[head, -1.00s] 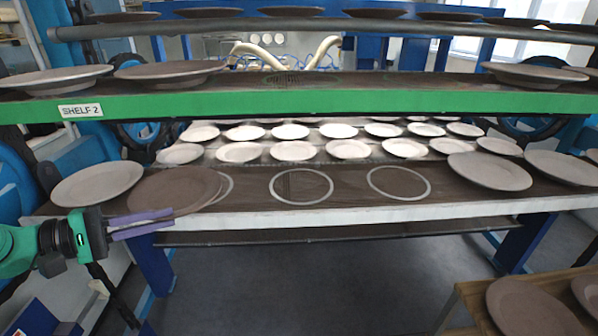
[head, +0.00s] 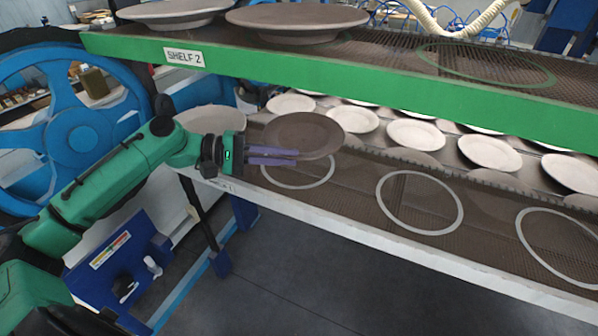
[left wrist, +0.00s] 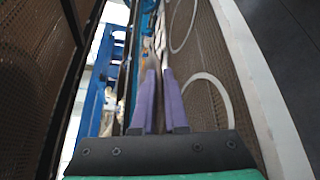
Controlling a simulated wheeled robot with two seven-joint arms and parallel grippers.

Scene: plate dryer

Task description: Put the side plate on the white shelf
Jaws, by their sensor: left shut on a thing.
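The brown side plate (head: 303,133) is held at its left rim by my left gripper (head: 296,157), whose purple fingers are shut on it. The plate looks nearly level and overlaps the far part of the leftmost ring mark on the white shelf (head: 395,247). Whether it touches the shelf or hangs just above it, I cannot tell. In the left wrist view the purple fingers of the left gripper (left wrist: 163,75) point along the shelf, and the plate is hardly visible between them. My right gripper is not in view.
A pale plate (head: 208,119) stands behind my left gripper on the white shelf. Two ring marks (head: 420,202) to the right are empty. The green-edged Shelf 2 (head: 330,75) with plates hangs above. Several pale plates (head: 490,152) lie behind. A blue wheel (head: 75,130) is at the left.

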